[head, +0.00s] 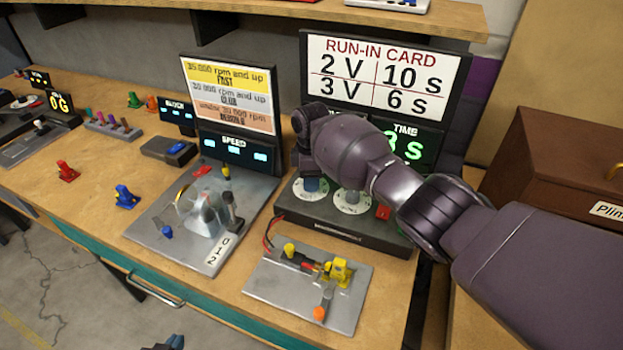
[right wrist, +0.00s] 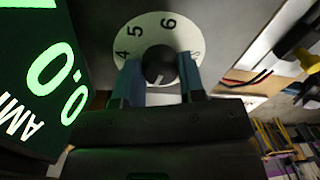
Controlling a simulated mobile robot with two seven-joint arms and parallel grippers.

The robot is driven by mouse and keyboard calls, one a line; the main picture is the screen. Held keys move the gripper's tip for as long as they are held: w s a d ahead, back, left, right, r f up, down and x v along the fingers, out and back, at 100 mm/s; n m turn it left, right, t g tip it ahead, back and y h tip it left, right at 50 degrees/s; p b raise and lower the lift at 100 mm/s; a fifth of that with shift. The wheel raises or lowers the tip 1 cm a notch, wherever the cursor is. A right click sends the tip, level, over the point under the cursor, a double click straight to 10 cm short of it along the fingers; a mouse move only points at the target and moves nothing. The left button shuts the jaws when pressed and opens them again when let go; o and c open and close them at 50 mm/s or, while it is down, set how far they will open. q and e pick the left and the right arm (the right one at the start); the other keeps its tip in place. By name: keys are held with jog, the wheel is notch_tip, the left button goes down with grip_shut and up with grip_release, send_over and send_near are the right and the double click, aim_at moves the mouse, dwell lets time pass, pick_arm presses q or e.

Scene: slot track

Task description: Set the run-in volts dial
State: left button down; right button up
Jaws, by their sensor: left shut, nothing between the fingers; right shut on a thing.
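The run-in box (head: 340,225) stands at the back right of the bench, with two white dials on its top. My right gripper (head: 312,184) points down at the left dial (head: 299,193) and is shut on its dark knob. In the right wrist view the dial (right wrist: 127,33) shows 4, 5 and 6, and the knob (right wrist: 158,70) sits between the blue fingers (right wrist: 160,82). The second dial (head: 352,207) is free. The run-in card (head: 385,78) reads 2 V 10 s, 3 V 6 s. My left gripper (head: 170,343) is shut and empty at the bottom edge.
A red button (head: 383,212) is right of the dials. A metal plate (head: 270,288) with a small motor and wires lies in front. A speed rig (head: 205,225) is to the left. The time display (head: 420,150) is partly hidden by my arm. A wooden box (head: 545,160) stands right.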

jog(key=shift+n, duration=1.1)
jog(key=o, duration=0.9)
jog(key=shift+r, duration=0.3)
jog(key=shift+w+a+r+p, duration=0.15)
jog(key=shift+r+p, duration=0.1)
jog(key=shift+r, duration=2.35)
jog(key=shift+w+d+r+p, duration=0.1)
jog(key=shift+w+r+p, duration=0.1)
jog(key=shift+r, duration=2.35)
